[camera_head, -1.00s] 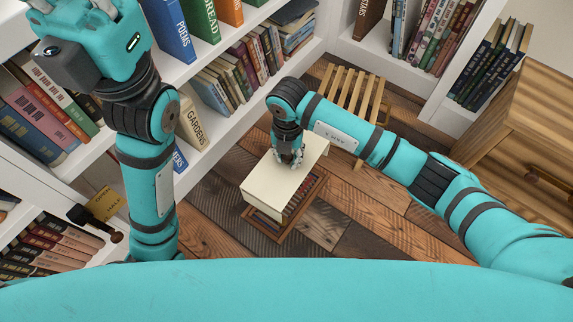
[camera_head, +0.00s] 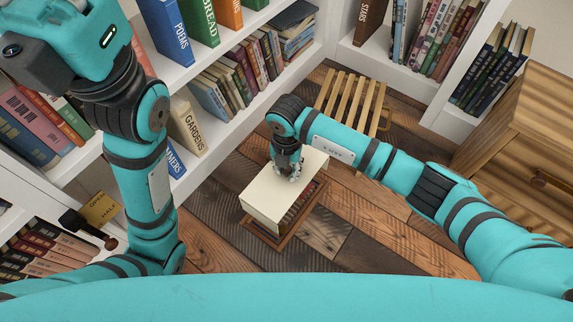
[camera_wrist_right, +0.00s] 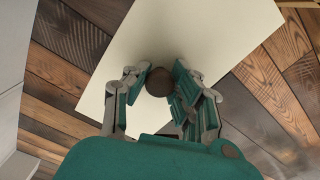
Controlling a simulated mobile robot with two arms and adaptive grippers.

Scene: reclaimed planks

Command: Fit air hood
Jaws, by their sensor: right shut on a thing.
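The air hood is a cream, box-like cover (camera_head: 262,197) low over the floor in the middle of the head view. My right gripper (camera_head: 288,172) reaches down onto its top and is shut on a round dark knob (camera_wrist_right: 158,81), with a finger on each side in the right wrist view. The hood's flat top (camera_wrist_right: 125,45) fills the middle there. A brown wooden frame with dark reddish slats (camera_head: 262,234) shows below the hood and along its right side. I cannot tell whether the hood touches the frame. My left arm rises at the left; its gripper is out of the picture.
White bookshelves (camera_head: 222,118) full of books run along the left and back. A slatted wooden rack (camera_head: 350,98) stands behind the hood, and a wooden cabinet (camera_head: 530,130) at the right. A dark lever (camera_head: 88,228) with a yellow label is at lower left. Plank floor (camera_head: 375,225) is clear in front.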

